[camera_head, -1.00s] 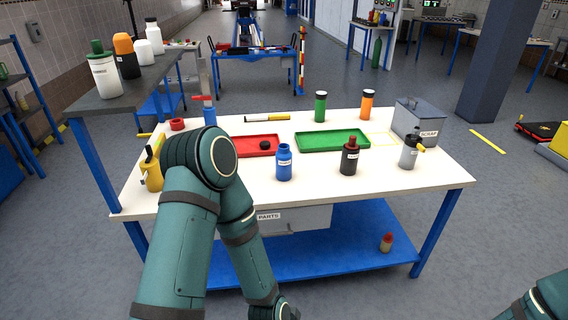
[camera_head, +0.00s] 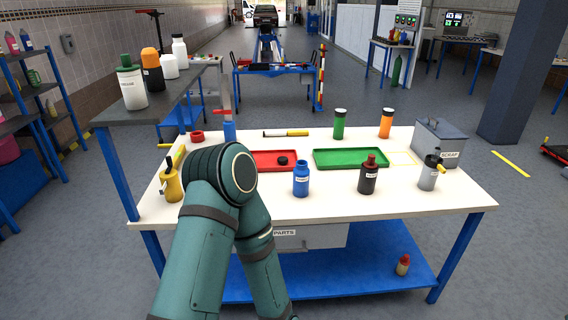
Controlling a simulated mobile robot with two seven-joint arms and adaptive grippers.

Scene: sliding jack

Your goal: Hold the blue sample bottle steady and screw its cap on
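The blue sample bottle (camera_head: 301,181) stands upright near the front middle of the white table (camera_head: 330,208), with a white label and no separate cap visible on its neck. A small black cap (camera_head: 283,160) lies in the red tray (camera_head: 262,154) behind it. My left arm rises from the bottom, its teal elbow just left of the bottle in the picture. Neither gripper shows; the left arm's far end is hidden or out of view, and the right arm is out of view.
A green tray (camera_head: 350,151) is empty. A dark red-capped bottle (camera_head: 368,176), a grey bottle (camera_head: 430,173) and a scrap bin (camera_head: 440,142) stand right. A yellow can (camera_head: 172,183) stands left. A raised shelf (camera_head: 150,112) borders the left side.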

